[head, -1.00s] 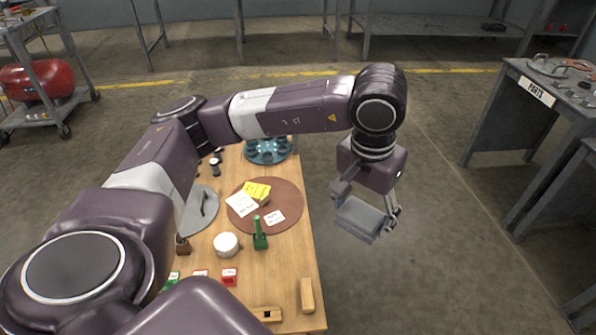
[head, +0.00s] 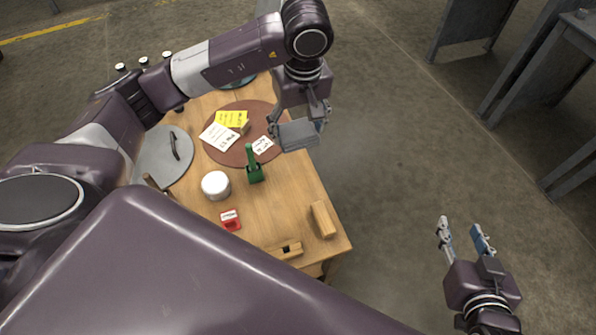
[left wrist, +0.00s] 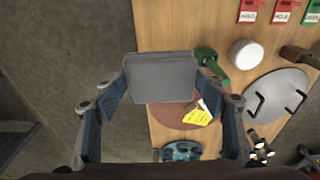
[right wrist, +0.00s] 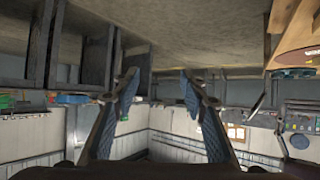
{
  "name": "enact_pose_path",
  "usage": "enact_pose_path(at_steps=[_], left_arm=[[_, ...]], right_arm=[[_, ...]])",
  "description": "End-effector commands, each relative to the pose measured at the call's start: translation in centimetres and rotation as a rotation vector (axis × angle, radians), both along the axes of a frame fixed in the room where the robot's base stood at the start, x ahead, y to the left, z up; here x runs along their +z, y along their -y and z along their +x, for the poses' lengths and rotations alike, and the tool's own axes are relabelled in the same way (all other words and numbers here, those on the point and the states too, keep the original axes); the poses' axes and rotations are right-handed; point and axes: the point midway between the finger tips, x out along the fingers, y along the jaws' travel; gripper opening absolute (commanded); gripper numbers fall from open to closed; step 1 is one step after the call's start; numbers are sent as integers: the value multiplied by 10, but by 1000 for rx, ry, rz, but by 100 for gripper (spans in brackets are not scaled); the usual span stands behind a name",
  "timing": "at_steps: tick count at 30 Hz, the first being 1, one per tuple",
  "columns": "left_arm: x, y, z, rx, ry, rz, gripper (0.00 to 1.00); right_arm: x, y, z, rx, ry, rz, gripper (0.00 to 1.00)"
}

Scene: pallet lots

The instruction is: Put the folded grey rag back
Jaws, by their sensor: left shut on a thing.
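The folded grey rag (head: 298,137) is a flat grey slab between the fingers of my left gripper (head: 297,127). In the head view it hangs over the table's right edge, beside the round brown mat (head: 216,152). In the left wrist view the rag (left wrist: 161,80) fills the space between the two fingertips. It appears above the table's edge, partly covering the mat. My right gripper (head: 461,228) is open and empty, off to the right of the table above the floor. The right wrist view shows its fingers apart with nothing between them.
Floor right of the table is clear.

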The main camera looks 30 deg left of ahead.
Motion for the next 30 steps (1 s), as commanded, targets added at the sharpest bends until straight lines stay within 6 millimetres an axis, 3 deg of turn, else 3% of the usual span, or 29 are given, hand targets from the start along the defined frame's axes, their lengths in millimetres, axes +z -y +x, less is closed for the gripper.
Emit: enact_pose_path(at_steps=[1,6,15,18,24,30], left_arm=[[-14,0,-1,0,-4,0,45],[-49,0,-1,-2,-4,1,45],[-104,0,-1,-3,-2,-1,45],[-115,1,0,-3,-1,-1,45],[-125,0,0,-4,0,0,45],[-149,1,-1,-3,-2,-1,45]], right_arm=[[7,-4,7,4,52,13,40],[47,-14,28,17,246,59,40],[123,-27,40,38,579,143,40],[140,-29,38,41,654,163,40],[157,-30,36,46,726,182,40],[187,-32,26,54,873,221,40]])
